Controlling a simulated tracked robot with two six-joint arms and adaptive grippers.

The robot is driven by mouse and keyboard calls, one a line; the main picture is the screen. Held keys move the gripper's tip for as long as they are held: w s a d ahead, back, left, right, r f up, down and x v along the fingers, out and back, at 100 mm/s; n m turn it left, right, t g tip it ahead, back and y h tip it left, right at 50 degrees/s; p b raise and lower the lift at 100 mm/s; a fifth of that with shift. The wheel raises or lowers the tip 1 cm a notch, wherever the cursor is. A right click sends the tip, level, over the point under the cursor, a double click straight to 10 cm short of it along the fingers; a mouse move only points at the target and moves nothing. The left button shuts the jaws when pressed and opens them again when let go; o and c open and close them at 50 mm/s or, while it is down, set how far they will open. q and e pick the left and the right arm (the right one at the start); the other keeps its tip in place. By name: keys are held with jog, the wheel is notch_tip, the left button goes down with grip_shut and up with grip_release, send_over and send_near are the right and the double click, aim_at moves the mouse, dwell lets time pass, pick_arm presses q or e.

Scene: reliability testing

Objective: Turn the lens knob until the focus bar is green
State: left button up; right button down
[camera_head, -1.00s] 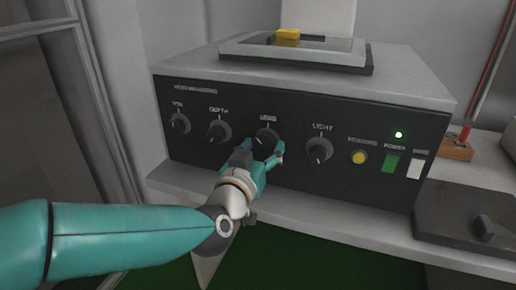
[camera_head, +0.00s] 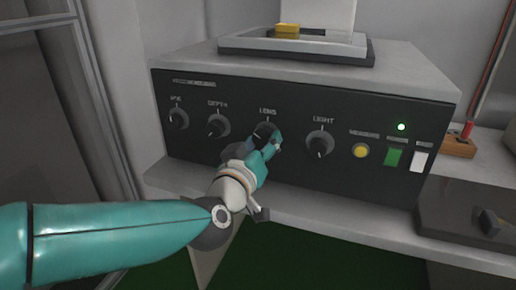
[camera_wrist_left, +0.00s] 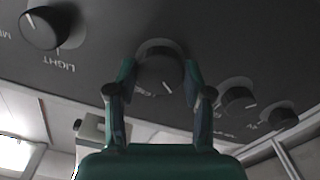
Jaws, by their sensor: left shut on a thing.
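The dark lens knob (camera_head: 263,130) sits on the front panel of a grey-topped machine, under the label LENS. My left gripper (camera_head: 267,141) is shut on this knob and covers part of it in the head view. In the left wrist view the lens knob (camera_wrist_left: 160,70) lies between the two fingers of my left gripper (camera_wrist_left: 159,78), and its white pointer mark shows. I see no focus bar in either view. My right gripper is not in view.
The depth knob (camera_head: 218,126) is left of the lens knob and the light knob (camera_head: 320,144) is right of it. Further right are a yellow button (camera_head: 361,151) and a green power switch (camera_head: 394,157). A yellow block (camera_head: 288,29) lies on top of the machine.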

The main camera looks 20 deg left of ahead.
pick_arm(q)
jog(key=shift+a+n+b, duration=0.1)
jog(key=shift+n+b, duration=0.6)
jog(key=shift+n, duration=0.6)
jog(key=o, duration=1.2)
jog(key=shift+c, duration=0.2)
jog(key=shift+s, duration=0.55)
jog(key=s, duration=1.1)
jog(key=shift+a, duration=0.15)
jog(key=shift+w+f, duration=0.1)
